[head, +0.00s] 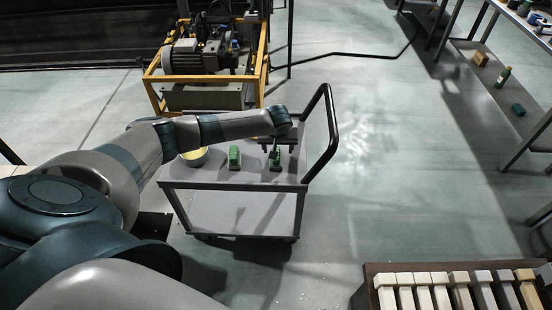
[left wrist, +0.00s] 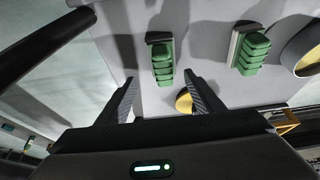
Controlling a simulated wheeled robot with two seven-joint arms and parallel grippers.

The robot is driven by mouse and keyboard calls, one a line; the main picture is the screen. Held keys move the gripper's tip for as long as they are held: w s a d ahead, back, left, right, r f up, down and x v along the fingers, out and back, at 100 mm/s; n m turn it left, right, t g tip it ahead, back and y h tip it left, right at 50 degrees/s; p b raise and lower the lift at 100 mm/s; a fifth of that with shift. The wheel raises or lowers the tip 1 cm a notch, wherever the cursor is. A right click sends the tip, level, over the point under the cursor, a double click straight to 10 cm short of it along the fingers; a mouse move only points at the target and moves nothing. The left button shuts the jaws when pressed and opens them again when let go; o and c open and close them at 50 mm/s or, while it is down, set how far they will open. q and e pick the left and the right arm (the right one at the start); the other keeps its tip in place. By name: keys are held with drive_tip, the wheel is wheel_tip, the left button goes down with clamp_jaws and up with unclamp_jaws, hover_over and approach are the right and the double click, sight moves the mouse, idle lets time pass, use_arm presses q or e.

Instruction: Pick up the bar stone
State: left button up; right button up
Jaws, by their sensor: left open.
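Two green ribbed blocks with pale backs stand on the grey trolley top. I cannot tell for certain which thing is the bar stone. The right-hand green block (head: 276,161) is below my left gripper (head: 278,147); in the left wrist view this block (left wrist: 162,64) shows between the two fingertips (left wrist: 159,80). My left gripper is open and empty, its fingers on either side of the block in the picture; the height gap is unclear. The other green block (head: 235,156) stands to the left; it also shows in the left wrist view (left wrist: 251,52). My right gripper is out of view.
The trolley (head: 205,180) has a black handle (head: 331,130) at its right. A yellow-lined bowl (head: 195,157) is at its left. A yellow-framed machine (head: 205,65) stands behind. A brown tray of pale bars (head: 440,285) is at front right. The floor between is clear.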

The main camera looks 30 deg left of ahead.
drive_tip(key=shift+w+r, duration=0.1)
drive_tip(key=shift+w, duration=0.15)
use_arm(q)
drive_tip(key=shift+a+f, duration=0.15)
drive_tip(key=shift+f, duration=0.25)
drive_tip(key=x, duration=0.3)
drive_tip(key=shift+s+a+f+p, duration=0.15)
drive_tip(key=shift+s+f+p, duration=0.1)
drive_tip(key=shift+f+p, duration=0.15)
drive_tip(key=shift+f, duration=0.2)
drive_tip(key=shift+w+a+f, duration=0.1)
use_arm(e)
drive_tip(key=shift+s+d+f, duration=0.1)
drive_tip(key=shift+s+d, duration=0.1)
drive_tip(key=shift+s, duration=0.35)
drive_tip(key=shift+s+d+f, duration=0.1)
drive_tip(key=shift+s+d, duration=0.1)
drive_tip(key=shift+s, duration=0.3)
use_arm(q)
drive_tip(key=shift+c, duration=0.6)
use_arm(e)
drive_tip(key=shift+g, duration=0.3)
use_arm(q)
drive_tip(key=c, duration=1.2)
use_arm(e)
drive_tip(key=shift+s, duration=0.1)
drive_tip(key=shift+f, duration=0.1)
